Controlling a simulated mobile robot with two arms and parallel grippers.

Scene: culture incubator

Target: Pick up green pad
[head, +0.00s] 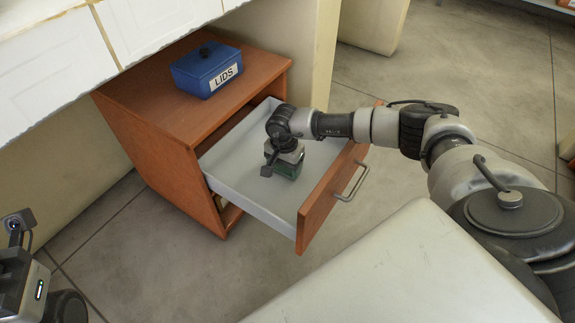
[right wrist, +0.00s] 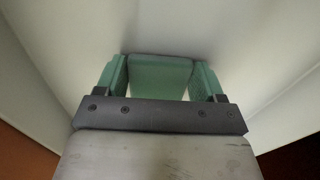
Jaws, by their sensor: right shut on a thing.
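The green pad (right wrist: 160,78) lies in the grey interior of the open drawer (head: 235,165). In the right wrist view it sits between the two greenish fingers of my right gripper (right wrist: 160,72), which are shut on it. In the head view the right gripper (head: 287,168) points down into the drawer, and its body hides most of the pad. I cannot tell whether the pad still touches the drawer floor. Part of my left gripper (head: 22,285) shows at the lower left edge; its fingers cannot be made out.
The drawer's wooden front (head: 325,200) has a metal handle (head: 352,184). It belongs to a wooden cabinet (head: 150,120) with a blue box labelled LIDS (head: 207,70) on top. A white counter (head: 50,55) overhangs at the upper left. Tiled floor (head: 150,260) is clear around the cabinet.

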